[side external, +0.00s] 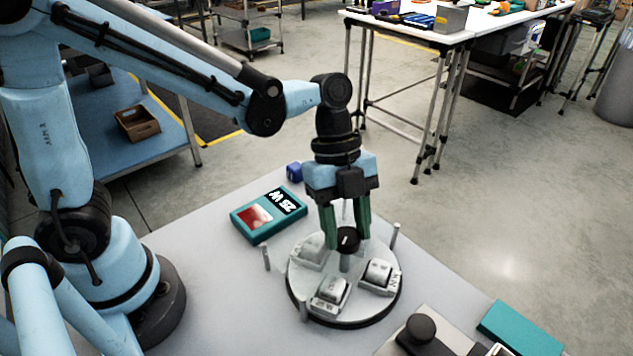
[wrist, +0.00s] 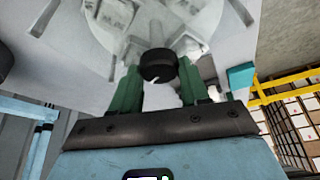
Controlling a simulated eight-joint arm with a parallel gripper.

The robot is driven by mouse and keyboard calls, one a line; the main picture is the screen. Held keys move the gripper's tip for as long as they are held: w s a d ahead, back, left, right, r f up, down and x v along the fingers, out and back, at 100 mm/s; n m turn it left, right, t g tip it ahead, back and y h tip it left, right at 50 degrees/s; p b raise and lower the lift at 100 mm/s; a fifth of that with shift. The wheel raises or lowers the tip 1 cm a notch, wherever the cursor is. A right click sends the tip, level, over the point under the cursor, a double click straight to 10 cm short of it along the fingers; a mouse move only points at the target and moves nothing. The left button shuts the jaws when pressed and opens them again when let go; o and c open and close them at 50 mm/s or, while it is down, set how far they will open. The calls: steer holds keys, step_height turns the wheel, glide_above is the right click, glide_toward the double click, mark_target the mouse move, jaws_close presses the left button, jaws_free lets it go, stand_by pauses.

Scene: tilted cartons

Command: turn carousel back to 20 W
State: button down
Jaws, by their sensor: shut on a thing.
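The carousel (side external: 345,306) is a round light disc with a dark rim on the table, carrying several pale blocks with markings too small to read surely. A black knob (side external: 347,238) stands on a post at its middle. My gripper (side external: 346,240) points down over the disc, its green fingers shut on the knob. In the wrist view the knob (wrist: 158,66) sits between the fingertips, with the blurred carousel (wrist: 185,18) beyond. A teal box (side external: 243,221) with a dark label reading "25 W", seen upside down, lies behind the carousel to the left.
Thin grey posts (side external: 265,257) stand around the disc. A small blue block (side external: 294,172) lies at the table's back edge. A grey fixture with a black knob (side external: 421,329) and a teal block (side external: 520,328) are at front right.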

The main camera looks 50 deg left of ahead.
steer(key=shift+w+m+g+y, duration=0.1)
steer(key=shift+m+g+y, duration=0.4)
steer(key=shift+m, duration=1.3)
steer(key=shift+m+g, duration=0.3)
steer(key=shift+m, duration=0.4)
steer(key=c, duration=0.5)
jaws_free()
steer(key=shift+c, duration=0.2)
steer(key=shift+d, duration=0.1)
steer(key=shift+r, duration=0.1)
steer(key=v, duration=1.2)
